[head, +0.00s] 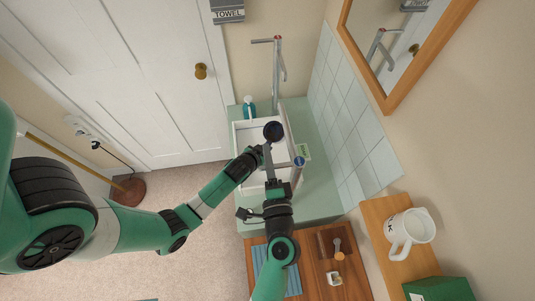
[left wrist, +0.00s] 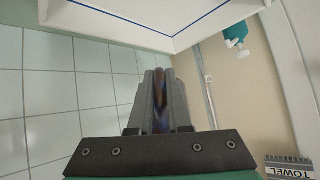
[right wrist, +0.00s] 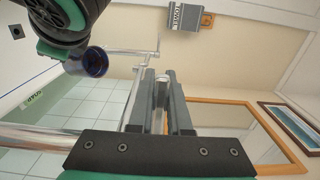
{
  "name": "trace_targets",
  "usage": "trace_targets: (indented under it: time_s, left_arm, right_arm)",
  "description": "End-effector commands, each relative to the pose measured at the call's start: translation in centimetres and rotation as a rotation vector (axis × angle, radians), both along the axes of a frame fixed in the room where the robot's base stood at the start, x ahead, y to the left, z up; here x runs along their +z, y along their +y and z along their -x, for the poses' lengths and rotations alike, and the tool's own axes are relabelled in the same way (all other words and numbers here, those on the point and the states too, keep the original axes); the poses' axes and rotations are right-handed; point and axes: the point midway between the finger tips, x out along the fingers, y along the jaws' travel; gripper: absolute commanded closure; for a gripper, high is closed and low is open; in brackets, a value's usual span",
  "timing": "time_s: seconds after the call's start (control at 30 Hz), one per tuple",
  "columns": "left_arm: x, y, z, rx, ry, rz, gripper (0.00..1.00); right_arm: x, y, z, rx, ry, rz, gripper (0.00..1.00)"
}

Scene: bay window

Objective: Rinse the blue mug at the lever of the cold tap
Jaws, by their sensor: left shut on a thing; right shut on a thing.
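The dark blue mug (head: 274,131) is over the white basin (head: 237,150) in the head view. It also shows in the right wrist view (right wrist: 92,62), its round opening facing that camera. My left gripper (head: 263,150) is shut on the mug; in the left wrist view a thin dark blue-brown part is between the fingers (left wrist: 161,95). My right gripper (head: 270,180) is beside it, nearer the front of the basin, shut on a pale metal piece (right wrist: 162,92) that appears to be the cold tap's lever. A blue disc (head: 299,161) is just right of it. No water can be made out.
A tall metal tap (head: 277,70) stands behind the basin, with a teal bottle (head: 249,108) at its left. Tiled wall (head: 350,120) bounds the right. A white jug (head: 410,232) stands on a wooden shelf. The wooden counter in front holds a blue cloth (head: 262,258) and small items.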

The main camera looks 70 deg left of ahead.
Motion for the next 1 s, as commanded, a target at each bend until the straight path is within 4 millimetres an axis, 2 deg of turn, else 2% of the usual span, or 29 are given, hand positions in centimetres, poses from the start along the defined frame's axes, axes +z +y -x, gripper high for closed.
trace_targets:
  time_s: [0.73,1.0]
  left_arm:
    - [0.1,0.0,-0.1,0.0,-0.002,-0.001,1.0]
    - [0.1,0.0,-0.1,0.0,-0.002,-0.001,1.0]
  right_arm:
    - [0.1,0.1,0.0,-0.006,0.0,-0.001,1.0]
    - [-0.1,1.0,-0.8,-0.151,0.001,0.004,1.0]
